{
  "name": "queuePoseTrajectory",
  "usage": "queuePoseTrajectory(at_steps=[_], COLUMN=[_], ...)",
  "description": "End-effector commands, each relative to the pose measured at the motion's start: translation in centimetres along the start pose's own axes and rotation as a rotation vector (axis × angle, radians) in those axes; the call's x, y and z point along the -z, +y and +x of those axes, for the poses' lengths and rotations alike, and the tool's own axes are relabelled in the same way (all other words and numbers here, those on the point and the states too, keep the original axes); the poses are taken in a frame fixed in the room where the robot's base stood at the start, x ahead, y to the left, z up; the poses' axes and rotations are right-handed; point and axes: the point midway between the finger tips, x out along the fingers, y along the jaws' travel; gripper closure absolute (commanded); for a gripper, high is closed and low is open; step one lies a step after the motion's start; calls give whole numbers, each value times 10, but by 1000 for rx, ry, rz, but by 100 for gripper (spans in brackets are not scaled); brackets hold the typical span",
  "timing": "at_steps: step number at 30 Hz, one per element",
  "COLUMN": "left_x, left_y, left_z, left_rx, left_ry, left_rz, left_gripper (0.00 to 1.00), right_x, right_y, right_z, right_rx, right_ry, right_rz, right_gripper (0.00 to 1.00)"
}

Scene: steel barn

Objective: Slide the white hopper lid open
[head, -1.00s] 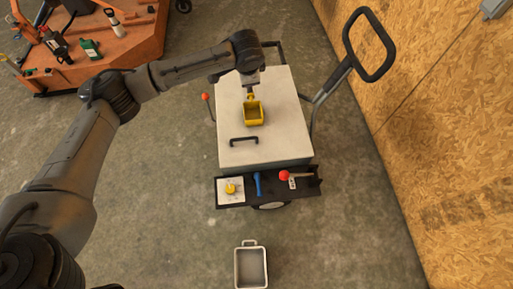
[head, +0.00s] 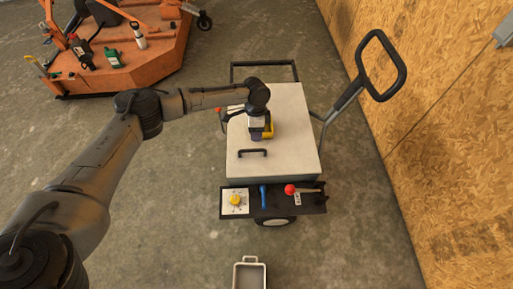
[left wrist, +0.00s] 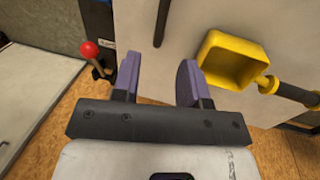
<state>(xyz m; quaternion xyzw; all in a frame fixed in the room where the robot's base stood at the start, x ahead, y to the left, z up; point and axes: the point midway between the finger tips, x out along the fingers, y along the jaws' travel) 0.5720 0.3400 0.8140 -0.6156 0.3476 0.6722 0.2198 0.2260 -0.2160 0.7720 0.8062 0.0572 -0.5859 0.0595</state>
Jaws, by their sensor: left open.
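The white hopper lid (head: 295,115) covers the top of a cart in the head view, with a black bar handle (head: 253,152) near its front edge. That handle also shows at the top of the left wrist view (left wrist: 163,22). A yellow scoop (head: 269,130) rests on the lid, partly hidden by my wrist; the left wrist view shows its bowl (left wrist: 225,67). My left gripper (head: 259,136) is over the lid, behind the handle and beside the scoop. Its purple fingers (left wrist: 160,85) are apart with nothing between them. My right gripper is not in view.
A front panel carries a yellow knob (head: 235,200), a blue lever (head: 263,195) and a red-knobbed lever (head: 290,189). A push handle (head: 380,65) rises at the right near the board wall. A grey tray (head: 249,275) lies on the floor in front.

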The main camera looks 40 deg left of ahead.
Motion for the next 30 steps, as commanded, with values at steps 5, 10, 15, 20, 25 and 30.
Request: queuePoseTrajectory(at_steps=[5, 10, 15, 20, 25, 30], left_x=[0, 0, 0, 0, 0, 0], left_y=[0, -1, 0, 0, 0, 0], left_z=[35, 58, 72, 78, 78, 78], left_rx=[0, 1, 0, 1, 1, 1], left_ry=[-2, -1, -1, 1, 0, 0], left_rz=[0, -1, 0, -1, -1, -1], left_gripper=[60, 60, 60, 60, 60, 63], right_x=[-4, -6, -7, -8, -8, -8], right_y=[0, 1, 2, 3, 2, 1], right_z=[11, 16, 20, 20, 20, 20], right_rx=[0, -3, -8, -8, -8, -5], right_ry=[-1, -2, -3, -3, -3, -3], right_rz=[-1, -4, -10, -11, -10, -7], right_gripper=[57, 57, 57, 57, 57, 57])
